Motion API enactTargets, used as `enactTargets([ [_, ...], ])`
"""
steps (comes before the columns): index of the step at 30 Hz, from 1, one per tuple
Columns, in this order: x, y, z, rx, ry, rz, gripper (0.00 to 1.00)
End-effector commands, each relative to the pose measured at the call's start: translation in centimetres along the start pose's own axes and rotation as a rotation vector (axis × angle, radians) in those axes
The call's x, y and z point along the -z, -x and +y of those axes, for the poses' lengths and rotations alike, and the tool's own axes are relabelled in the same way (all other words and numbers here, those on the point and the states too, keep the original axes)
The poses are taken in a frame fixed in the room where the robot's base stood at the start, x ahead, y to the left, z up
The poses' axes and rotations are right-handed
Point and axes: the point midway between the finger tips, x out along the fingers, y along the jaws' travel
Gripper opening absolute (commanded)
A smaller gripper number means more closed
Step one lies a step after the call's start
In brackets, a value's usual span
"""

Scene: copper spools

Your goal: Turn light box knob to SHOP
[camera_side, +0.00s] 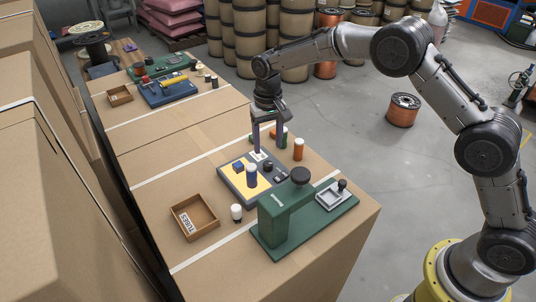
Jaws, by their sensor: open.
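The light box (234,186) is a grey, flat box with a lit yellow panel, lying on the near part of the cardboard surface. A small dark round piece (268,167) on its right part looks like the knob; its setting and the SHOP mark are too small to read. My gripper (269,143) points down over the far edge of the light box, its two fingers apart and nothing seen between them. The left fingertip is close to a small white patch at the box's far edge; I cannot tell whether it touches. A blue cylinder (251,176) and a blue block (238,166) are on the box.
A green press (285,211) stands in front of the light box. An orange cylinder (298,149) stands right of my gripper. A second cluster with a blue box (158,96) lies farther back.

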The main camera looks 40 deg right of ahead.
Motion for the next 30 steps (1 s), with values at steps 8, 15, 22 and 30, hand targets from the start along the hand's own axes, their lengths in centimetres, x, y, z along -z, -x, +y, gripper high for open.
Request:
enactTargets([
  [8,0.0,5.3,0.0,0.001,0.000,0.002,0.64],
  [15,0.0,7.2,0.0,0.000,0.000,0.000,0.64],
  [22,0.0,7.3,0.0,0.000,0.000,0.000,0.64],
  [30,0.5,11.1,0.9,0.029,-0.019,0.063,0.64],
])
